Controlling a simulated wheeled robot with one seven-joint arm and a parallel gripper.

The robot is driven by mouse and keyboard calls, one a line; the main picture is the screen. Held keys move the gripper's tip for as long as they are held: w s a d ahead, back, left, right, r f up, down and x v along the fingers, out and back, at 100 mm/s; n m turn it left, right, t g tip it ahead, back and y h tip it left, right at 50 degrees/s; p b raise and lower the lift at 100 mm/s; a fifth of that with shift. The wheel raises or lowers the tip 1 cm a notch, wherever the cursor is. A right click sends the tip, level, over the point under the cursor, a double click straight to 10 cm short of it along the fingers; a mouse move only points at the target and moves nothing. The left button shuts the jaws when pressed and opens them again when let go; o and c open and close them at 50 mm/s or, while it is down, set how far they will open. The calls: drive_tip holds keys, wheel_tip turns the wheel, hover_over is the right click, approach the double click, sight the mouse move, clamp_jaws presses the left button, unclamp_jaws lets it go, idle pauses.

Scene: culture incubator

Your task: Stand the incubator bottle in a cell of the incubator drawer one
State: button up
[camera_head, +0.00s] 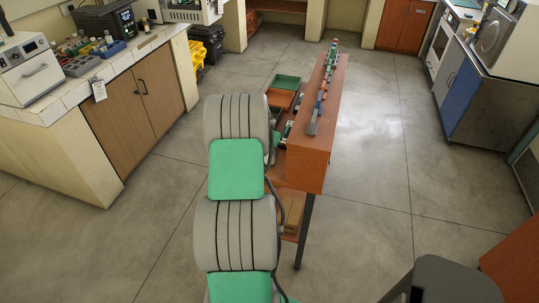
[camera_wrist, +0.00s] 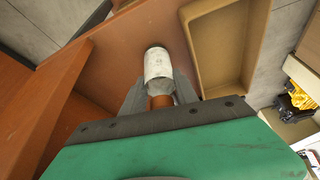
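In the wrist view, the incubator bottle (camera_wrist: 158,64) is a white-labelled cylinder between the two grey fingers of my gripper (camera_wrist: 160,82). The fingers press in on both sides of it, and no gap shows. The bottle is over a red-brown shelf surface; I cannot tell whether it touches the shelf. In the head view my arm hides the gripper and bottle. On the left counter are compartment trays, a grey one (camera_head: 80,66) and a blue one (camera_head: 108,49) with small bottles, beside a black device (camera_head: 105,20). I cannot tell which part is drawer one.
A red-brown shelf bench (camera_head: 308,165) with small items on top stands just right of my arm. A tan tray (camera_wrist: 198,22) lies close to the gripper's right in the wrist view. A white appliance (camera_head: 25,72) stands at far left.

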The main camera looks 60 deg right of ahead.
clamp_jaws()
drive_tip(key=shift+r, duration=0.15)
